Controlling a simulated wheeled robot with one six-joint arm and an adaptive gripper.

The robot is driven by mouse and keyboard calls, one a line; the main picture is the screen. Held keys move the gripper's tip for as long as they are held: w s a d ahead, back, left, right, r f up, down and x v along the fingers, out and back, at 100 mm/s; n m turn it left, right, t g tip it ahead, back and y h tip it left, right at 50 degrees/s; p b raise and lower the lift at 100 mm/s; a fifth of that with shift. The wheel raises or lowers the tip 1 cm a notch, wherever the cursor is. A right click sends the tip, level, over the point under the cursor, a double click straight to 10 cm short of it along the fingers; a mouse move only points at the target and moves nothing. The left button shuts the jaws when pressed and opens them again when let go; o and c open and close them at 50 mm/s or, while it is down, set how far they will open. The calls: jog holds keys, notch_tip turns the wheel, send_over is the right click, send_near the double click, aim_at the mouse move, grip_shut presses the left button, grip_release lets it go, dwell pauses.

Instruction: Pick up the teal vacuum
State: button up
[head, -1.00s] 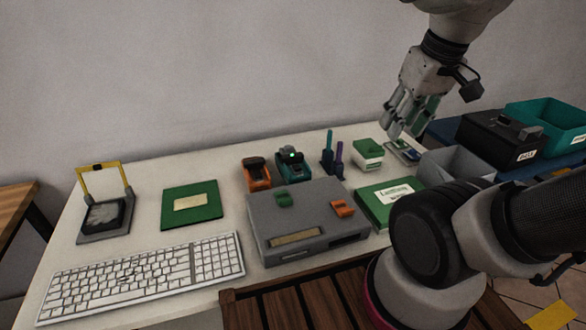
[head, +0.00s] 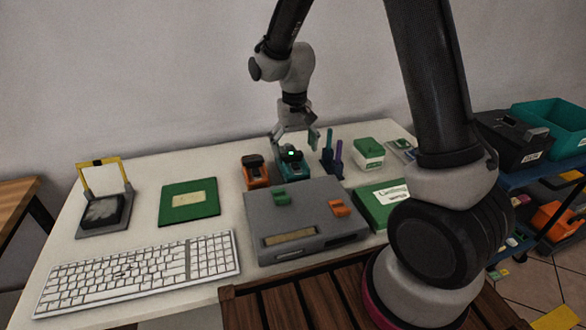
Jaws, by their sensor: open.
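The teal vacuum (head: 293,172) stands on the white table behind the grey box. It is a small teal device with a dark top and a lit green spot. My gripper (head: 295,139) is above it and slightly behind, pointing down with its fingers spread. The fingertips are close to the vacuum's top; I cannot tell whether they touch it. Part of the far finger side is hard to make out against the vacuum.
An orange device (head: 256,172) stands close on the left. Blue and purple upright tools (head: 333,158) stand close on the right. A grey box (head: 306,222) lies in front, with a green book (head: 382,204) beside it. A keyboard (head: 140,272) and a green board (head: 189,202) lie left.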

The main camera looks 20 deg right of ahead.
aim_at(292, 162)
jog(key=f, duration=0.7)
jog(key=shift+w+a+f, duration=0.1)
jog(key=shift+a+f, duration=0.1)
jog(key=shift+f, duration=0.2)
jog(key=shift+c, duration=0.3)
jog(key=c, duration=1.3)
notch_tip(292, 162, up, 10)
jog(key=shift+r, duration=0.1)
jog(key=o, duration=0.6)
jog(key=shift+c, duration=1.3)
